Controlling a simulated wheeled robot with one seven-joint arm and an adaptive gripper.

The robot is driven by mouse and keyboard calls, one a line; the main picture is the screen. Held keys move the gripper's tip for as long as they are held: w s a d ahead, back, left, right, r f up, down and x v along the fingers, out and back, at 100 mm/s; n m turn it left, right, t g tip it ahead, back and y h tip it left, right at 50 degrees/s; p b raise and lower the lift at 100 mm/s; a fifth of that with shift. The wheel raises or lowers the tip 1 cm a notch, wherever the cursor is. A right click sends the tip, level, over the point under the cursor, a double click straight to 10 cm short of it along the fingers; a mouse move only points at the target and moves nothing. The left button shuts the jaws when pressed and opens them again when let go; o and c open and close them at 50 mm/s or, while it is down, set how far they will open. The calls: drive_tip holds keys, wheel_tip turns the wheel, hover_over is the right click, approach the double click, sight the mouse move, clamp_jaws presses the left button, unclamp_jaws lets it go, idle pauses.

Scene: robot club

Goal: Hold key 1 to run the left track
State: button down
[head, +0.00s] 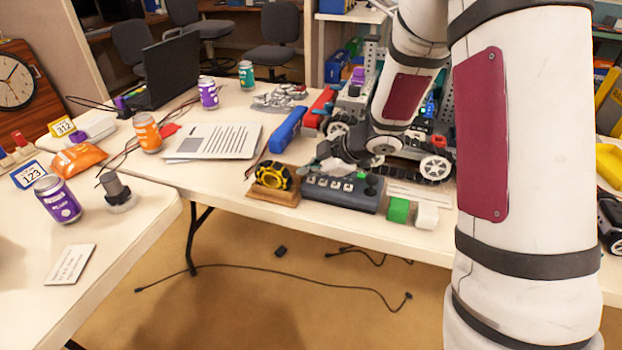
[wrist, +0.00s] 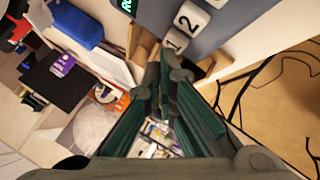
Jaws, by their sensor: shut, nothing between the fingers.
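A dark grey control box (head: 342,195) lies near the front edge of the table, with a row of white keys on top and a green part at its far right. In the wrist view the key marked 1 (wrist: 177,40) is right by my fingertips, and the key marked 2 (wrist: 190,17) is beyond it. My gripper (head: 318,168) is shut and empty, low over the left end of the box; it also shows in the wrist view (wrist: 166,62). Whether the tips touch key 1 cannot be told. A tracked robot (head: 410,165) stands behind the box, partly hidden by my arm.
A yellow-black wheel (head: 273,176) on a wooden stand (head: 272,195) sits close left of the box. A green block (head: 398,209) and a white block (head: 427,216) are at its right. A blue bar (head: 286,130) lies behind. Cans and papers (head: 212,141) lie further left.

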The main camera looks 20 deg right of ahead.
sight(310, 181)
drive_tip(key=shift+f, duration=0.4)
idle(2.1)
drive_tip(key=shift+r, duration=0.2)
idle(1.0)
drive_tip(key=shift+r+p, duration=0.7)
drive_tip(key=shift+p, duration=0.15)
wheel_tip(310, 181, up, 4)
drive_tip(key=p, duration=0.5)
drive_tip(key=shift+r+p, duration=0.4)
drive_tip(key=shift+r, duration=0.05)
